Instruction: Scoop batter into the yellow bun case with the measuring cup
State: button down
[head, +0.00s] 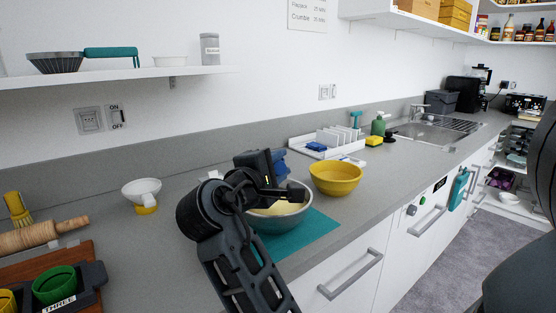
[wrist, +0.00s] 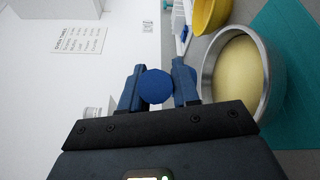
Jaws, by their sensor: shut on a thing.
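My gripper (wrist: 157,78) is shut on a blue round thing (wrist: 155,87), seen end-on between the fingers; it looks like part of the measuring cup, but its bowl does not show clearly. In the head view my gripper (head: 279,170) is above the back of the metal bowl (head: 301,212). The metal bowl holds pale yellow batter (wrist: 238,75) and stands on a teal mat (head: 305,238). A yellow case (head: 7,302), cut off by the lower left edge, sits in a dark tray (head: 92,276) beside a green case (head: 54,285).
A yellow bowl (head: 335,179) stands just right of the metal bowl. A white funnel-like cup (head: 141,190) and a rolling pin (head: 42,236) are at the left. A dish rack (head: 328,143) and sink lie farther right. The counter between tray and mat is mostly clear.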

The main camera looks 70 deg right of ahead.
jog(key=shift+w+d+r+n+y+p, duration=0.2)
jog(key=shift+d+n+y+p, duration=0.25)
jog(key=shift+p, duration=1.55)
jog(key=shift+w+d+r+n+y+p, duration=0.3)
jog(key=shift+y+p, duration=0.35)
jog(key=shift+p, duration=1.3)
jog(key=shift+w+d+y+p, duration=0.1)
jog(key=shift+d+y+p, duration=0.4)
jog(key=shift+p, duration=0.6)
jog(key=shift+w+d+n+y, duration=0.15)
jog(key=shift+d+n+y, duration=0.1)
jog(key=shift+y, duration=0.15)
jog(key=shift+d+f+g, duration=0.1)
jog(key=shift+f+g, duration=0.05)
jog(key=shift+g, duration=0.15)
jog(key=shift+f+b, duration=0.45)
jog(key=shift+f, duration=1.45)
jog(key=shift+s+a+f+m+h+b, duration=0.3)
jog(key=shift+a+f+h+b, duration=0.45)
jog(key=shift+b, duration=0.8)
jog(key=shift+s+a+f+m+h+b, duration=0.4)
jog(key=shift+f+b, duration=0.45)
jog(key=shift+b, duration=0.7)
jog(key=shift+a+f+h+b, duration=0.4)
jog(key=shift+h+b, duration=0.25)
jog(key=shift+b, duration=0.35)
